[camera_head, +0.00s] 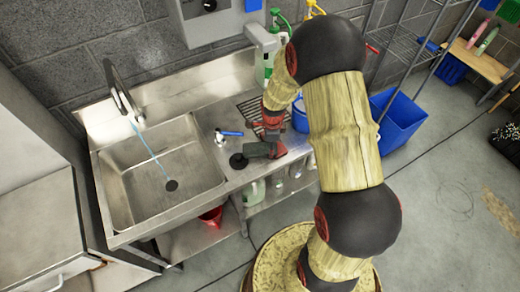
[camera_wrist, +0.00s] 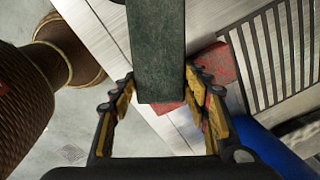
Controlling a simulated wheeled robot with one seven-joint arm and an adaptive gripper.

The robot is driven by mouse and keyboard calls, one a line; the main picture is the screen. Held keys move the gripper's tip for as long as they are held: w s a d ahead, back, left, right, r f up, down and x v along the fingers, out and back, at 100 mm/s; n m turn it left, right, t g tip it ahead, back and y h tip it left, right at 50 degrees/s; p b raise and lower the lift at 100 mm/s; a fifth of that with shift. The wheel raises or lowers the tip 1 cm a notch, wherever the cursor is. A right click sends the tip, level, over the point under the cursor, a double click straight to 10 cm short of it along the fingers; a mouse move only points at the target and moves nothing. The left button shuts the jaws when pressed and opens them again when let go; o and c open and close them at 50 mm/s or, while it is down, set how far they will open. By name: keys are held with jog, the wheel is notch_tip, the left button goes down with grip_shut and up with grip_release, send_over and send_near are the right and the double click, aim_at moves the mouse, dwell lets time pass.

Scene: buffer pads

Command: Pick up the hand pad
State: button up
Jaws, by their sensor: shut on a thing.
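A dark green block (camera_wrist: 160,50), which looks like the hand pad, is between the fingers of my gripper (camera_wrist: 162,88) in the wrist view. Its long end points away from the gripper. A red piece (camera_wrist: 222,66) lies beneath or behind it; I cannot tell whether the two are joined. In the head view the dark green block (camera_head: 257,150) and red piece (camera_head: 279,150) are at the counter's front edge, below my gripper (camera_head: 270,138). My gripper is shut on the block. Any gap between block and counter is too small to judge.
A steel sink (camera_head: 150,185) is at the left of the counter. A round black object (camera_head: 238,161) and a blue-handled item (camera_head: 230,133) lie beside the block. A slotted drain grate (camera_wrist: 280,50) is to the right in the wrist view. A blue bin (camera_head: 398,118) stands right of the counter.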

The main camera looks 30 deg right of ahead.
jog(key=c, duration=0.4)
jog(key=shift+c, duration=0.2)
jog(key=shift+r, duration=0.1)
jog(key=shift+w+r, duration=0.1)
jog(key=shift+r, duration=0.4)
notch_tip(320, 180, up, 2)
jog(key=shift+r+p, duration=0.2)
jog(key=shift+p, duration=0.1)
jog(key=s+a+r+p, duration=0.1)
jog(key=s+a+r, duration=0.1)
jog(key=s+r, duration=0.7)
jog(key=s, duration=0.5)
jog(key=shift+r+p, duration=0.2)
jog(key=shift+p, duration=0.1)
